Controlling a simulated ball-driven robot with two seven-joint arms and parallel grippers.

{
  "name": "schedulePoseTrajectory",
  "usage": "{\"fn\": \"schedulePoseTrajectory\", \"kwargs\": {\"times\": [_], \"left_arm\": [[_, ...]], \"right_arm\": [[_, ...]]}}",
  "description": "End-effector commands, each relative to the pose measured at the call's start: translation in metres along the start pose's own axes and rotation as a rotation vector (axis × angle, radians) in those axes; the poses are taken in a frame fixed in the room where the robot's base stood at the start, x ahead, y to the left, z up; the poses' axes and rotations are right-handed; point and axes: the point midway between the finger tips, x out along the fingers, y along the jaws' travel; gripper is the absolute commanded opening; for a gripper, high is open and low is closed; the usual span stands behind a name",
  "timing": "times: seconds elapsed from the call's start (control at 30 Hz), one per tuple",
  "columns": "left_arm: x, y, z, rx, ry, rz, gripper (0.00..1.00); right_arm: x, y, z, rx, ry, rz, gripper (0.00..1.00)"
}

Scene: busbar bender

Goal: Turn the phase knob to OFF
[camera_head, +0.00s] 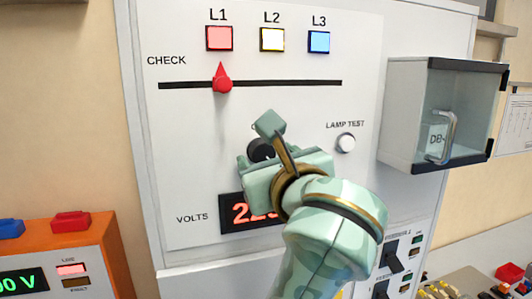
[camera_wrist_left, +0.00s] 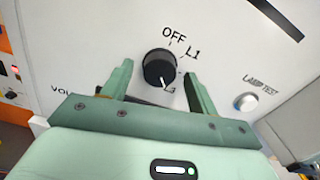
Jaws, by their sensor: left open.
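The black round phase knob (camera_wrist_left: 159,68) sits on the white panel. The wrist view shows the labels OFF above it, L1 at upper right and L3 below. Its white pointer mark points down toward L3. My left gripper (camera_wrist_left: 157,72) is open, with one green finger on each side of the knob; I cannot tell if either touches it. In the head view the left gripper (camera_head: 260,146) reaches up from the lower right, and the knob (camera_head: 261,149) is partly hidden by it. My right gripper is not in view.
The white LAMP TEST button (camera_head: 345,143) is right of the knob. Above are a slider with a red pointer (camera_head: 222,80) and L1, L2, L3 lamps. A red VOLTS display (camera_head: 238,213) is partly covered by my arm. A clear-doored box (camera_head: 432,115) juts out at right.

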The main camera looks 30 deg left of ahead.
Motion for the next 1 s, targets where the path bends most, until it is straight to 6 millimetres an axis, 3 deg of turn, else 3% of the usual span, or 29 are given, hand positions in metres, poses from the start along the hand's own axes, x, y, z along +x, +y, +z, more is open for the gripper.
{"fn": "schedulePoseTrajectory", "kwargs": {"times": [0.2,0.37,0.4,0.73,1.0], "left_arm": [[0.000,0.000,0.000,0.001,0.000,0.000,0.59],[0.000,0.000,0.000,0.001,0.000,0.000,0.18],[0.000,0.000,0.000,0.001,0.000,0.000,0.14],[0.000,0.000,-0.002,-0.034,0.001,0.001,0.15],[0.000,0.001,-0.005,-0.192,0.001,0.000,0.15]], "right_arm": [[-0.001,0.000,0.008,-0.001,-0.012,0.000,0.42],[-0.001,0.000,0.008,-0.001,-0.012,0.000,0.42],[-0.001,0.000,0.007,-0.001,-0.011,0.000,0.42],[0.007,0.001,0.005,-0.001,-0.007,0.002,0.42],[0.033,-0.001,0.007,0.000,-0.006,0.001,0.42]]}}
